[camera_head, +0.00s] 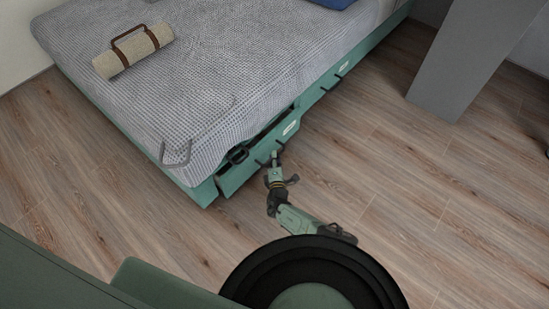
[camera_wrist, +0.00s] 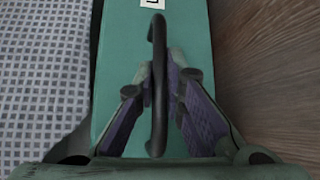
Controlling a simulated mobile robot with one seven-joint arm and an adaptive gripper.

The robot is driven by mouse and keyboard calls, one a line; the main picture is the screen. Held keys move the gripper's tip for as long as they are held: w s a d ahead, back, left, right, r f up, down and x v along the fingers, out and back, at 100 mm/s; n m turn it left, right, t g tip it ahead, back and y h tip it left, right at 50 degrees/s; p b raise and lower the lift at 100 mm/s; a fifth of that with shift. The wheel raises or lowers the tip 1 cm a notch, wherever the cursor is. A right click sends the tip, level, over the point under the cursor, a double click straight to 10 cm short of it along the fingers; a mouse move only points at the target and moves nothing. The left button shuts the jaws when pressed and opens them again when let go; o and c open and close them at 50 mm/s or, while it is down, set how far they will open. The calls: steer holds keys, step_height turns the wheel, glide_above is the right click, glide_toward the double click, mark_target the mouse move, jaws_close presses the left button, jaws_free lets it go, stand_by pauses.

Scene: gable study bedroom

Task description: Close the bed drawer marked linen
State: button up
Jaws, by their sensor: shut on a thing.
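The near bed drawer (camera_head: 232,179) has a teal front with a white label (camera_head: 291,128) too small to read in the head view. It stands a little out from the bed frame, with a dark gap along its top. The wrist view shows the teal front (camera_wrist: 185,30) and only an edge of the label (camera_wrist: 152,3). The drawer's dark bar handle (camera_wrist: 158,90) runs between my fingers. My gripper (camera_head: 274,163) is at this front, shut on the handle; it also shows in the wrist view (camera_wrist: 155,100).
The bed (camera_head: 215,70) carries a rolled beige mat (camera_head: 133,50) with brown straps. A second teal drawer (camera_head: 318,92) lies farther along the bed side. A grey panel (camera_head: 460,60) stands at the right. The wooden floor (camera_head: 385,165) beside the bed is clear.

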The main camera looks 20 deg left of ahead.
mark_target(266, 150)
jaws_close()
steer(key=a+b, duration=0.1)
steer(key=a, duration=0.1)
steer(key=w+a+b, duration=0.1)
steer(key=a+b, duration=0.1)
steer(key=shift+w+a+f, duration=0.1)
steer(key=shift+w+f, duration=0.05)
steer(key=shift+w, duration=0.05)
steer(key=shift+w+r, duration=0.1)
steer(key=shift+r, duration=0.1)
steer(key=o, duration=0.6)
jaws_free()
steer(key=shift+a, duration=0.15)
steer(key=shift+o, duration=0.5)
